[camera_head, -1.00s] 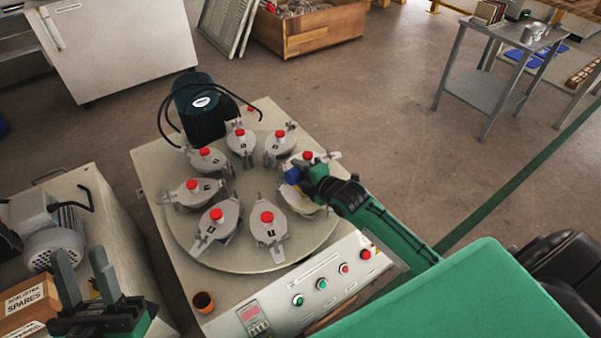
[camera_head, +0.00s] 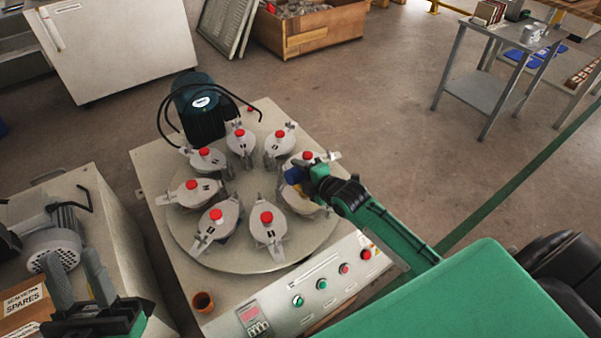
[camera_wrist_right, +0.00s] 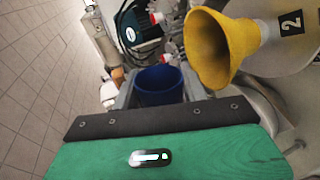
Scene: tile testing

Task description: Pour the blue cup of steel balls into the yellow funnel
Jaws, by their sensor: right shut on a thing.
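The blue cup (camera_wrist_right: 160,86) is between the fingers of my right gripper (camera_wrist_right: 158,98), which is shut on it. In the head view the cup (camera_head: 293,174) shows as a small blue patch at the tip of my right gripper (camera_head: 305,180), mostly hidden by it. The yellow funnel (camera_wrist_right: 208,48) is beside the cup in the right wrist view, up and to the right, next to a pale part marked 2. I see no steel balls; the cup's inside is dark. My left gripper (camera_head: 76,278) is open and empty at the lower left.
Several grey jars with red knobs (camera_head: 266,217) stand in a ring on a round turntable (camera_head: 185,245). A motor (camera_head: 203,108) stands behind. A spares box (camera_head: 22,305) is at left.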

